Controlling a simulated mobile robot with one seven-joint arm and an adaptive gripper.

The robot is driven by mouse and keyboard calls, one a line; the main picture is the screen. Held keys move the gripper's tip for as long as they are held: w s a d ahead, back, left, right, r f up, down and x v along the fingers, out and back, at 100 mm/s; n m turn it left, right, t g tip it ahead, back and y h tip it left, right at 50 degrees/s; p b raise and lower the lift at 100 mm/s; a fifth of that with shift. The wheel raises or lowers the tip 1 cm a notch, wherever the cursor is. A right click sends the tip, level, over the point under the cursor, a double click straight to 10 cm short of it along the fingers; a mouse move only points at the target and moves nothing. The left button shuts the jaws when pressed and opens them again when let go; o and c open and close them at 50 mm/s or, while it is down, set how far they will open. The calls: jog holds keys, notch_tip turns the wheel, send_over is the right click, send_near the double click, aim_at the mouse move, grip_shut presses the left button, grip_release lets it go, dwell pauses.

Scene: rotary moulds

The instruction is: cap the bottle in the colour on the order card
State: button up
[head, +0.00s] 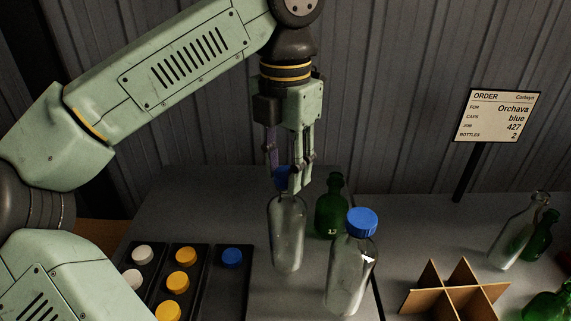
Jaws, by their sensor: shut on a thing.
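The order card (501,116) at the right reads Orchava, caps blue, job 427, bottles 2. A clear bottle (287,235) stands upright under my gripper (287,180). My gripper points down and is shut on a blue cap (282,178) at the mouth of this bottle. The fingers partly hide the cap, so I cannot tell whether it is seated. A second clear bottle (348,275) stands in front to the right with a blue cap (362,222) on its top. Another blue cap (232,257) lies in the right-hand tray.
Dark trays hold white caps (142,256) and yellow caps (184,257) at the left. A green bottle (331,206) stands close behind the clear ones. A cardboard divider (456,291) and more bottles (519,230) are at the right. A corrugated wall (400,90) closes the back.

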aim_at(285, 174)
jog(key=o, duration=0.9)
jog(key=o, duration=0.5)
jog(key=shift+r+p, duration=0.75)
jog(key=shift+r, duration=2.3)
jog(key=shift+c, duration=0.5)
